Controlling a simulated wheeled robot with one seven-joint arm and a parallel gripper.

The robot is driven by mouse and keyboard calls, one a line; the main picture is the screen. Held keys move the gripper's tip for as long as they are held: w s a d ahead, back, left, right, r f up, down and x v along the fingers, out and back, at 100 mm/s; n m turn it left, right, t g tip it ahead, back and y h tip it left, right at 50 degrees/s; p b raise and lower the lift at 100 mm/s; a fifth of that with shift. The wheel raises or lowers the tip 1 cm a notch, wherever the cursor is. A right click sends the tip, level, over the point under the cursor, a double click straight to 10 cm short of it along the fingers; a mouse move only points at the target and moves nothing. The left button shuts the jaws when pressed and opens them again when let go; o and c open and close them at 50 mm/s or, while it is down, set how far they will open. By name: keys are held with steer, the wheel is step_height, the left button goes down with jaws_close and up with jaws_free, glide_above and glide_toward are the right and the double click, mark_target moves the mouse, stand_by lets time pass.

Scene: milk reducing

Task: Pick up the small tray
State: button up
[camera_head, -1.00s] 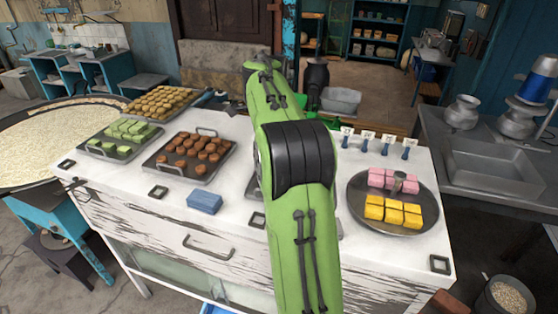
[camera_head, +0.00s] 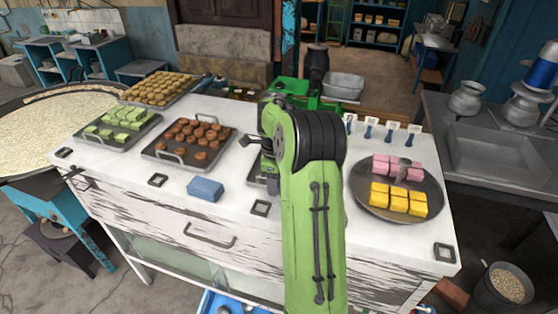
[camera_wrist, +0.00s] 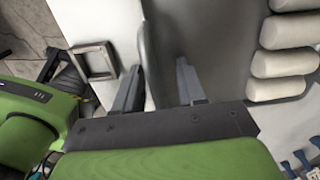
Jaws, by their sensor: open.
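A grey metal tray (camera_wrist: 222,45) fills the upper middle of the wrist view, with several white, rounded pieces on its right side. In the head view only a strip of a tray (camera_head: 256,172) shows, left of my arm, which hides the rest. I cannot tell for sure that this is the small tray. My gripper (camera_wrist: 158,85) is open. Its two dark fingers point towards the tray's left edge, one on each side of that edge in the picture. Contact cannot be made out. In the head view my gripper (camera_head: 250,141) is partly hidden by my arm.
Trays of brown (camera_head: 147,152), green (camera_head: 88,141) and yellowish sweets stand left on the white counter. A blue block (camera_head: 205,190) and square frames (camera_head: 261,208) lie near the front. A round plate (camera_head: 362,197) with pink and yellow cubes is at right.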

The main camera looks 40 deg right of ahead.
steer(key=shift+w+d+f, duration=0.15)
steer(key=shift+d+f, duration=0.1)
steer(key=shift+s+a+r, duration=0.2)
steer(key=shift+s, duration=0.2)
steer(key=c, duration=0.3)
steer(key=shift+s, duration=0.2)
jaws_close()
steer(key=shift+w, duration=0.1)
